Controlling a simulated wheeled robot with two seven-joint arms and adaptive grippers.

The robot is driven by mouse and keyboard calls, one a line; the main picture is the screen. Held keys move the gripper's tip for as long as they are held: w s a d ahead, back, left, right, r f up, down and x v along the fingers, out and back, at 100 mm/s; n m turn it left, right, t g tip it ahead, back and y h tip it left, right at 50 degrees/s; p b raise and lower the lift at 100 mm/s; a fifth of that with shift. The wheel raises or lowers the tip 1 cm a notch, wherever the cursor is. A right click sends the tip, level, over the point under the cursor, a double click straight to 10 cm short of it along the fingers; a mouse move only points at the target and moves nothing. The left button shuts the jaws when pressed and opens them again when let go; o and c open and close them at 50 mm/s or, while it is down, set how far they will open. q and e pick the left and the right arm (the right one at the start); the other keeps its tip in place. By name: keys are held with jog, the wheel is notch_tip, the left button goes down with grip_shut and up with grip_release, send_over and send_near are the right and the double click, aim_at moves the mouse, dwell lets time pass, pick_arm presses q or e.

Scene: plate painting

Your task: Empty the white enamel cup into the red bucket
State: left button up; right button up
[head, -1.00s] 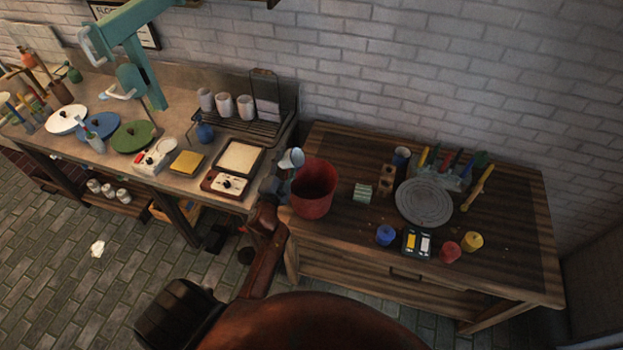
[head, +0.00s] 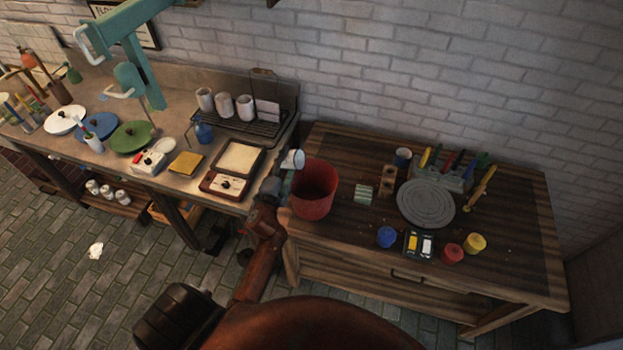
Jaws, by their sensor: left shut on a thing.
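The white enamel cup (head: 291,159) is small in the head view, at the upper left edge of the red bucket (head: 313,205). It looks tipped on its side, with its mouth toward the right, the bucket's side. My left gripper (head: 284,182) is shut on the cup, just left of the bucket. The bucket stands upright on the left end of the dark wooden table (head: 350,145). I cannot see what is in the cup or at the bottom of the bucket. My right gripper is not in view.
Right of the bucket are a small green striped block (head: 363,193), a grey round turntable (head: 426,203), a brush rack (head: 455,178) and several paint pots (head: 386,237). A workbench with a framed tray (head: 241,158) and white cups (head: 245,107) stands on the left.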

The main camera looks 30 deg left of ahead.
pick_arm(q)
jog(key=shift+w+d+r+m+b, duration=0.15)
jog(key=shift+d+r+m+b, duration=0.25)
jog(key=shift+d+m, duration=0.65)
dwell(0.4)
jog(key=shift+f+m+b, duration=0.15)
jog(key=shift+m+b, duration=0.15)
jog(key=shift+m, duration=0.25)
jog(key=shift+d+f+m+b, duration=0.2)
jog(key=shift+m+b, duration=0.1)
jog(key=shift+m, duration=0.1)
jog(key=shift+w+r, duration=0.1)
jog(key=shift+r, duration=0.05)
jog(key=shift+d+r+m+t, duration=0.1)
jog(key=shift+m+t, duration=0.2)
jog(key=shift+m, duration=0.2)
